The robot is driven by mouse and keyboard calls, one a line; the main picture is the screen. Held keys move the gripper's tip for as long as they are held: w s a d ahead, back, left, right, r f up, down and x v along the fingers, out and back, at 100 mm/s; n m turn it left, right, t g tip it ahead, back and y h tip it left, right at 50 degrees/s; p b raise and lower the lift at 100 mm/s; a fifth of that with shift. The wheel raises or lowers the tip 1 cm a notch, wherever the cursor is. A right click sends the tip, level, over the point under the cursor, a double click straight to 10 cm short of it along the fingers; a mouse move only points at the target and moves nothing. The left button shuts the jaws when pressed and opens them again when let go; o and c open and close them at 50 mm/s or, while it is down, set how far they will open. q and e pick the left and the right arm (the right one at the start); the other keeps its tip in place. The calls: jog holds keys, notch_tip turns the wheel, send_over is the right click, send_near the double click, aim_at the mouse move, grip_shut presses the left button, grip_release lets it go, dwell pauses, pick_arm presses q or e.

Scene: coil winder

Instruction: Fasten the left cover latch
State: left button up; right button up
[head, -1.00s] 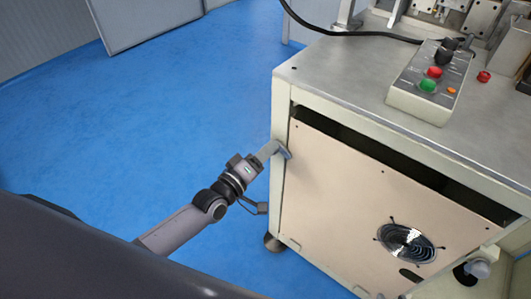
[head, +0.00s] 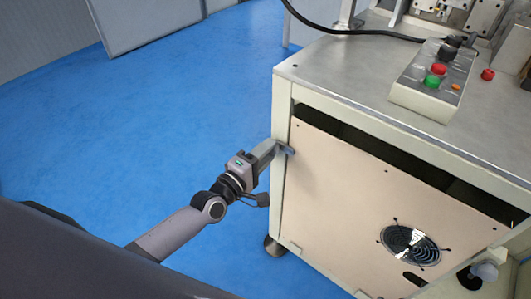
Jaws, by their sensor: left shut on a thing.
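The left cover latch (head: 289,150) is a small grey piece at the upper left edge of the beige front cover (head: 340,190). My left gripper (head: 280,148) reaches it from the left, and its fingertips are closed on the latch. The fingers hide part of the latch, so I cannot tell its exact angle. The cover stands upright in the frame of the machine cabinet.
A control box (head: 435,82) with red and green buttons sits on the grey tabletop (head: 340,65). Blue floor (head: 120,140) is clear on the left.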

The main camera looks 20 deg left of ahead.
pick_arm(q)
jog(key=o, duration=1)
jog(key=shift+v, duration=3.6)
